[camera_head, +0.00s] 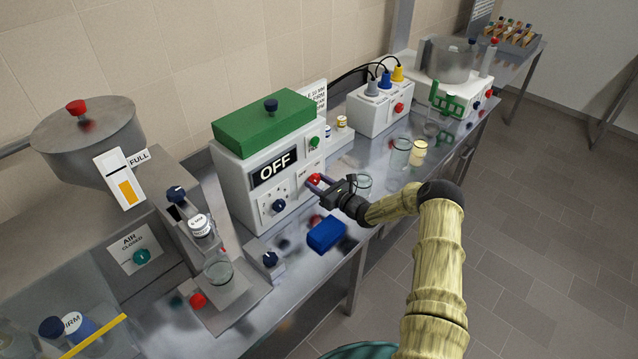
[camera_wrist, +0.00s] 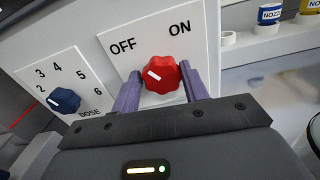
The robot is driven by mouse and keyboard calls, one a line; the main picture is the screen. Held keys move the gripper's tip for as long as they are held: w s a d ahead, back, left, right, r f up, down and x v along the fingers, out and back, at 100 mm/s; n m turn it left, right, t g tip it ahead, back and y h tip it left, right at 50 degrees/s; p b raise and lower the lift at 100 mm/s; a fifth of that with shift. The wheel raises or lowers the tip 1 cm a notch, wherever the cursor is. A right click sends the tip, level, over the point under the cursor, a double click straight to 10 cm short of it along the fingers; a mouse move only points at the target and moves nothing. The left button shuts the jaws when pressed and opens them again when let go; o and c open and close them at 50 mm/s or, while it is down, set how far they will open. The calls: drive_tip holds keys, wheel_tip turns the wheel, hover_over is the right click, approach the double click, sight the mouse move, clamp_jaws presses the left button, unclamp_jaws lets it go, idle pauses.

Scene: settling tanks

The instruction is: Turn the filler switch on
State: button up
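The filler is a white box with a green lid (camera_head: 265,123) and a sign reading OFF (camera_head: 275,168). Its switch is a red knob (camera_wrist: 160,74) on a white plate (camera_wrist: 196,30) marked OFF and ON. The knob's white pointer line tilts to the upper left, toward OFF. My gripper (camera_wrist: 160,92) has its purple fingers on either side of the red knob, one left and one right. The fingers stand apart, and I cannot tell whether both touch the knob. In the head view the gripper (camera_head: 318,184) reaches the box's front from the right.
A blue dose dial (camera_wrist: 63,100) sits left of the switch. A blue block (camera_head: 326,234) lies on the steel bench below my gripper. Glass beakers (camera_head: 400,153) stand to the right. A white box with cables (camera_head: 378,112) is behind them.

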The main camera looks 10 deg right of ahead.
drive_tip(key=shift+d, duration=0.15)
drive_tip(key=c, duration=0.5)
drive_tip(key=shift+o, duration=0.2)
drive_tip(key=shift+f+m+b, duration=0.1)
drive_tip(key=shift+m+b, duration=0.2)
drive_tip(key=shift+m, duration=0.1)
drive_tip(key=m+b, duration=0.2)
drive_tip(key=m, duration=0.1)
drive_tip(key=shift+d+f, duration=0.1)
drive_tip(key=shift+d, duration=0.05)
drive_tip(key=m+b, duration=0.2)
drive_tip(key=m, duration=0.3)
drive_tip(key=shift+m, duration=0.3)
drive_tip(key=m+b, duration=0.1)
drive_tip(key=m, duration=0.3)
drive_tip(key=shift+w+d+m, duration=0.1)
drive_tip(key=shift+m, duration=0.3)
